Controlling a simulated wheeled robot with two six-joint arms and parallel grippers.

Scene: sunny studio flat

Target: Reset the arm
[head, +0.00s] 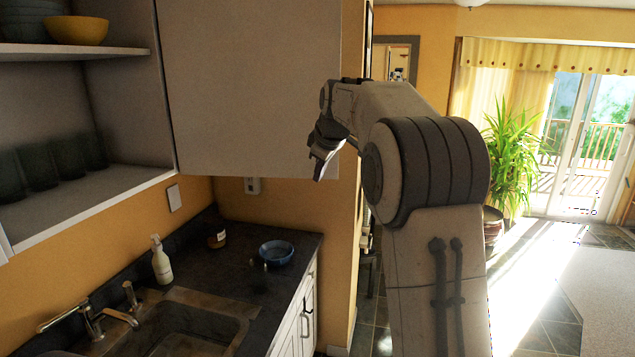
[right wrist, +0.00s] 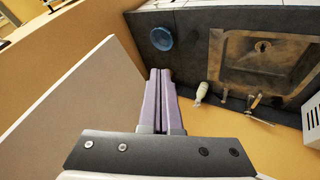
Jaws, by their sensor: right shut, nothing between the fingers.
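My right gripper (head: 319,165) is raised in front of the cabinet door in the head view, its arm coming up from the lower right. In the right wrist view its two fingers (right wrist: 160,74) lie together with nothing between them. The fingers hang above the counter, with the cabinet door (right wrist: 85,100) close on their left. In the head view the gripper is in front of the door's (head: 255,85) lower right part; I cannot tell whether they touch. My left gripper is not in view.
Open shelves (head: 90,202) at the left hold dark glasses (head: 40,165) and a yellow bowl (head: 77,30). The dark counter (head: 225,265) carries a blue bowl (head: 276,253), a soap bottle (head: 161,262), a small jar (head: 217,239) and a sink (head: 200,305). Open floor lies at the right.

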